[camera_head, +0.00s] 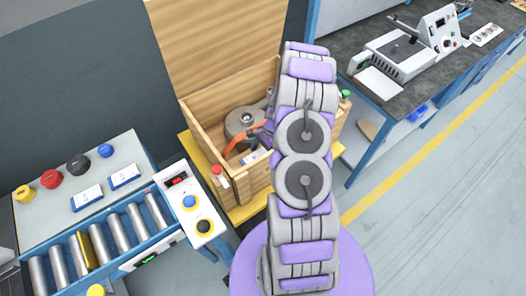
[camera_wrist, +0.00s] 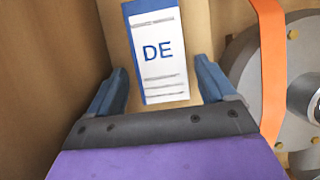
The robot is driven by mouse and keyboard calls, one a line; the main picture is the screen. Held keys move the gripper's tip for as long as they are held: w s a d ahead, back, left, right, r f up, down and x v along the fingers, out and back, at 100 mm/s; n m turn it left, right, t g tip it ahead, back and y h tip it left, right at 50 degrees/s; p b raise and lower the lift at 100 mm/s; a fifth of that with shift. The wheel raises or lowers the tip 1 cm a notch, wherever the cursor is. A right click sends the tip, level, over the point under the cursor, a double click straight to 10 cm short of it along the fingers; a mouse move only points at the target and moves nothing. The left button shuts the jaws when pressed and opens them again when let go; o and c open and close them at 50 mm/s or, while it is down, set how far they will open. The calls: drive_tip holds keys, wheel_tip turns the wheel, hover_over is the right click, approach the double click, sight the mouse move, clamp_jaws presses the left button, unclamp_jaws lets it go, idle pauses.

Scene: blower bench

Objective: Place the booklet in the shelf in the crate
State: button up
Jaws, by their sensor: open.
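A white booklet with a blue top edge and the letters DE (camera_wrist: 158,55) shows in the wrist view, against a pale wooden strip inside the wooden crate (camera_head: 200,149). My gripper (camera_wrist: 161,70) is open, with one blue finger on each side of the booklet's lower part. I cannot tell whether the fingers touch it. In the head view my gripper (camera_head: 262,131) is inside the crate, largely hidden by my arm. A white and blue piece of the booklet (camera_head: 250,158) shows below it. I cannot make out a separate shelf.
A grey round blower housing (camera_head: 240,122) and an orange strap (camera_head: 240,138) sit in the crate; both are close right of my gripper in the wrist view. The raised lid (camera_head: 215,40) stands behind. A roller conveyor (camera_head: 115,230) is left, a workbench (camera_head: 400,85) right.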

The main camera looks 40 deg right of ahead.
drive_tip(key=a+p+v, duration=0.1)
drive_tip(key=p+v, duration=0.1)
drive_tip(key=v, duration=1)
drive_tip(key=s+a+r+n+g+h, duration=0.1)
drive_tip(key=s+a+r+n, duration=0.3)
drive_tip(key=a+r, duration=0.55)
drive_tip(key=s+a+r+n+g+h, duration=0.1)
drive_tip(key=s+a+r+n, duration=0.1)
drive_tip(key=a+r+n, duration=0.6)
drive_tip(key=s+a+r+n+h, duration=0.1)
drive_tip(key=s+a+r+n, duration=0.2)
drive_tip(key=s, duration=0.6)
drive_tip(key=s+a+r+n+h, duration=0.1)
drive_tip(key=s+a+r+n, duration=0.2)
drive_tip(key=s, duration=0.7)
wheel_tip(320, 180, up, 4)
drive_tip(key=shift+s+a+r+n+h, duration=0.1)
drive_tip(key=shift+s+a+n+h, duration=0.2)
drive_tip(key=shift+a, duration=0.9)
